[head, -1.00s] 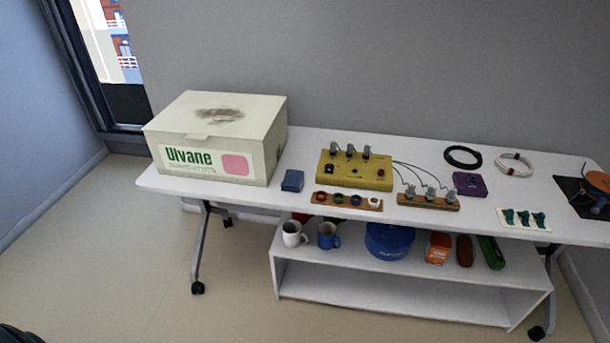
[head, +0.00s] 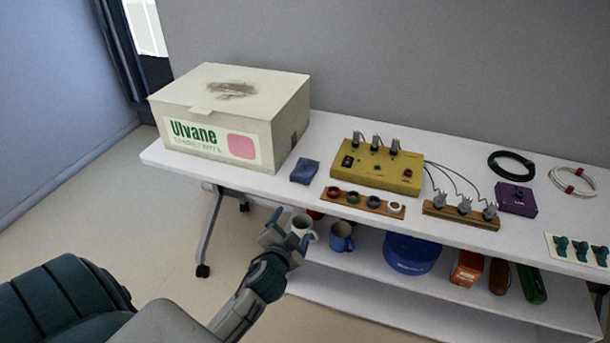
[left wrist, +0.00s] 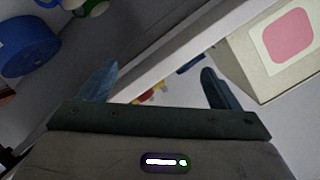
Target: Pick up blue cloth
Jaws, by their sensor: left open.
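The blue cloth (head: 305,171) is a small folded pad lying on the white tabletop, just right of the big box, in the head view. My left gripper (head: 290,228) is open and empty, in front of the table's front edge and below the cloth in the picture. It overlaps the white mug in the head view. In the left wrist view its two blue fingers (left wrist: 160,86) are spread apart with nothing held between them. A small blue patch shows beyond them there, but I cannot tell whether it is the cloth. My right gripper is not in view.
The Ulvane box (head: 230,118) stands left of the cloth. The yellow device (head: 376,168) and a wooden strip of rings (head: 362,203) are to its right. A lower shelf holds the white mug (head: 302,226), a blue mug (head: 341,237) and a blue tub (head: 412,253).

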